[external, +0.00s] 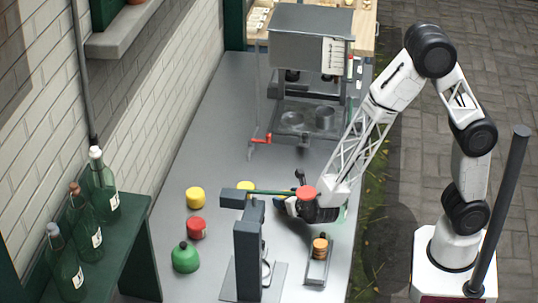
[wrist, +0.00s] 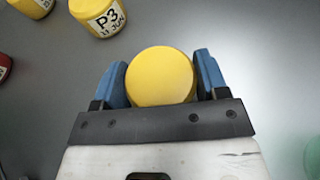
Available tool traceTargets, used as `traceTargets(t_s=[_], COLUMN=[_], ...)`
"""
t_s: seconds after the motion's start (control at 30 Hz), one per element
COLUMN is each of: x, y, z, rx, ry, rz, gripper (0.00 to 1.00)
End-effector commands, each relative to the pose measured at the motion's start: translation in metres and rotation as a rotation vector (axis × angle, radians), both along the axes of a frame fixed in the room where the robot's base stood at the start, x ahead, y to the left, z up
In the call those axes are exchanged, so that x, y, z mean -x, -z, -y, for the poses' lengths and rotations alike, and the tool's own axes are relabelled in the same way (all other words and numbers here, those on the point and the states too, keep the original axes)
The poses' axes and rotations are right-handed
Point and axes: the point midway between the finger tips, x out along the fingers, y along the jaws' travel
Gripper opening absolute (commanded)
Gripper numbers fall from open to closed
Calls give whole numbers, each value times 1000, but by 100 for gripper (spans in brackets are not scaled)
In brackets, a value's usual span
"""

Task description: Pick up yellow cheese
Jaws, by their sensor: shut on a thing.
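A yellow cheese (wrist: 160,77), a smooth round block, sits between the two blue fingers of my gripper (wrist: 161,72) in the wrist view. My gripper is shut on it, with a finger against each side. In the external view my gripper (external: 296,203) is low over the right part of the grey counter, behind the dark press. The held cheese is mostly hidden there. Another yellow cheese (external: 195,198) stands on the counter to the left. A second loose yellow one (external: 245,186) is partly hidden by the press beam. A yellow cheese labelled P3 (wrist: 98,14) shows in the wrist view.
A dark press (external: 248,250) stands in front of my gripper. A red cheese (external: 196,228) and a green rounded item (external: 185,258) stand left of it. A small tray (external: 316,270) holds an orange stack. A grey machine (external: 310,50) stands at the back. The counter's middle is clear.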

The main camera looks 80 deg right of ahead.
Motion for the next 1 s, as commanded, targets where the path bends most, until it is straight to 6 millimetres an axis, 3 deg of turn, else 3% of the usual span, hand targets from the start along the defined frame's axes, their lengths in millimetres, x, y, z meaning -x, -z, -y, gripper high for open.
traceTargets(t_s=[0.47, 1.0], x=[0, 0], y=[-15, -80], z=[0, 0], rx=[-1, -1], ry=[1, 0], rz=[3, 4], gripper=[39, 39])
